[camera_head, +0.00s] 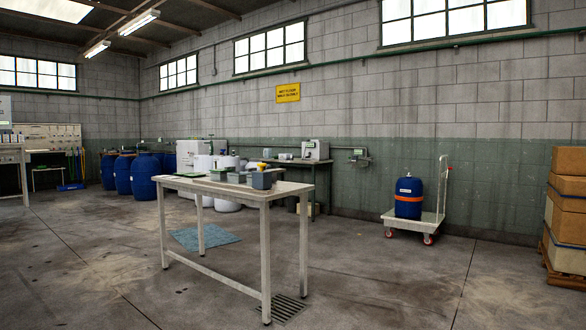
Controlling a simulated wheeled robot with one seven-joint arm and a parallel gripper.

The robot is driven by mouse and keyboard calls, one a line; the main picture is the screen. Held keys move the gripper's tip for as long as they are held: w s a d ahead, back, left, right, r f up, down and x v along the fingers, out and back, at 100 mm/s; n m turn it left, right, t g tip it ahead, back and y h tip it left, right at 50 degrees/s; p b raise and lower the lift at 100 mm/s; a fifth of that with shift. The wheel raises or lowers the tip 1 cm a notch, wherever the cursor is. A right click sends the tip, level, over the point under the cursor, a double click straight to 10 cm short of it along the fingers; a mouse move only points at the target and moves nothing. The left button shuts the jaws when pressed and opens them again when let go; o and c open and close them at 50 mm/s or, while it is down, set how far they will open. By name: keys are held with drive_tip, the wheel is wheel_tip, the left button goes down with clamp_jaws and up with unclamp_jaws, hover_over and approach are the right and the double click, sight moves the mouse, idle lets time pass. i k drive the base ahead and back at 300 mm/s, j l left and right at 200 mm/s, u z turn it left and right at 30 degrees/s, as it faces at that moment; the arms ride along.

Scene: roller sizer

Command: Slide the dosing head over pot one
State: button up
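A pale work table (205,184) stands in the middle of the room, some way off. Small grey box-like containers sit on it, one larger at the right end (262,181) and one beside it to the left (237,177). A small yellow item (262,167) shows just above or behind the grey containers. A greenish flat item (219,173) lies further left. At this size I cannot tell which of these is the dosing head or pot one. My gripper is not in view.
Blue drums (145,177) and white containers (190,157) stand along the back. A trolley (413,221) with a blue drum (408,197) stands right of the table, and stacked boxes (567,210) are at the far right. The floor in front of the table is clear.

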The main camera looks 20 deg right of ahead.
sight(261, 181)
drive_tip(key=i+z, duration=0.45)
drive_tip(key=i, duration=1.05)
